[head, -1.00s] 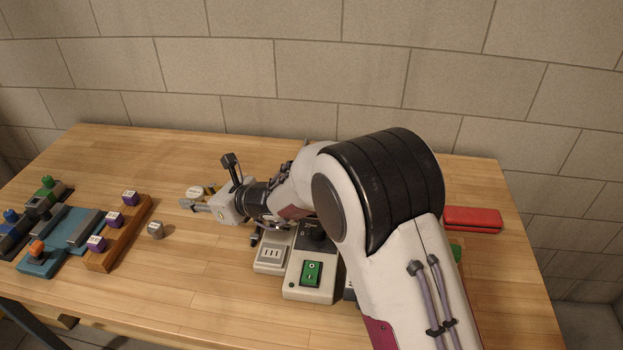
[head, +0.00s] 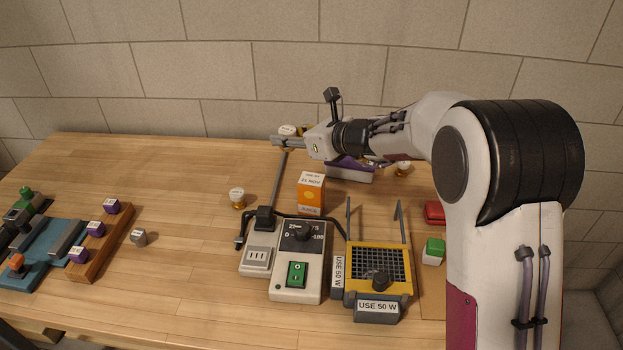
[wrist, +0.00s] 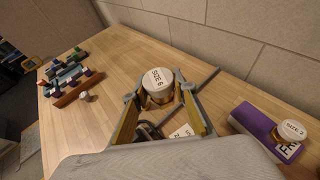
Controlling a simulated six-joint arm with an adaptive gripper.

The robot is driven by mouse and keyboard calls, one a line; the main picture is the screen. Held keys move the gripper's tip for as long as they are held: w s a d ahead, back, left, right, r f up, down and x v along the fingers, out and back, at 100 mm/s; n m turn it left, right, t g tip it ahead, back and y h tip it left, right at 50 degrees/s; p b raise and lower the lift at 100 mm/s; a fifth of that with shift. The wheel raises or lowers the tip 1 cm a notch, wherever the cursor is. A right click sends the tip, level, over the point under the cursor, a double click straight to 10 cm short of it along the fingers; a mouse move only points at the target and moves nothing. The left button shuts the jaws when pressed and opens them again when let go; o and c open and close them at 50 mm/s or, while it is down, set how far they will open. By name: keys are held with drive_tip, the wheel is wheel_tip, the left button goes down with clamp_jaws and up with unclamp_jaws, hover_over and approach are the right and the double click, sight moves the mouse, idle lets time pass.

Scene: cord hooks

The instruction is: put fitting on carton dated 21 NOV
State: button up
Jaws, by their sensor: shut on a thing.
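My gripper (head: 277,141) is shut on a fitting (wrist: 158,84) with a white round cap and an amber body. Its cap faces up in the wrist view and seems to read "SIZE 6". The fitting also shows in the head view (head: 287,130), held above the table towards the back. The orange carton (head: 311,197) with a white top label reading 21 NOV stands upright on the table. It is below and slightly right of my gripper in the head view.
Another white-capped fitting (head: 237,198) stands left of the carton; one more (head: 403,169) is at the right. A control box (head: 299,262) and yellow heater (head: 378,268) with upright prongs are in front. A purple box (head: 347,174) lies behind.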

drive_tip(key=d, duration=0.2)
drive_tip(key=d+r, duration=0.1)
drive_tip(key=s+d, duration=0.1)
drive_tip(key=d, duration=0.1)
drive_tip(key=shift+d+r, duration=0.3)
hover_over(312, 179)
drive_tip(key=shift+f, duration=3.15)
drive_tip(key=shift+f, duration=1.85)
drive_tip(key=shift+f, duration=0.15)
drive_tip(key=o, duration=1.1)
